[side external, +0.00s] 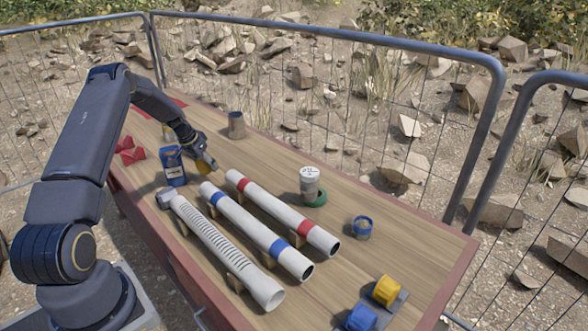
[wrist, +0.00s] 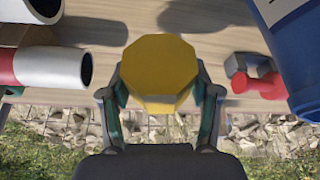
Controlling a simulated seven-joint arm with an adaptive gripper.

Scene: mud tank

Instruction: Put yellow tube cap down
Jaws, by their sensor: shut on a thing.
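My gripper (side external: 199,153) is at the far part of the wooden table, beside the blue bottle (side external: 174,166) and beyond the far ends of the tubes. It is shut on a yellow tube cap (side external: 206,164). In the wrist view the cap (wrist: 158,66) shows its flat many-sided face between the two fingers (wrist: 161,91) of my gripper. The cap appears to be above the table; the exact gap cannot be told. Another yellow cap (side external: 386,290) and a blue cap (side external: 361,318) sit on a grey plate (side external: 392,313) at the near right end.
A red-banded tube (side external: 285,213), a blue-banded tube (side external: 255,231) and a ribbed tube (side external: 225,250) lie on supports. A grey cup (side external: 236,124), white-lidded jar (side external: 309,183), green ring (side external: 317,199), blue-topped can (side external: 361,228) and red pieces (side external: 131,151) stand around. Bare wood surrounds the cup.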

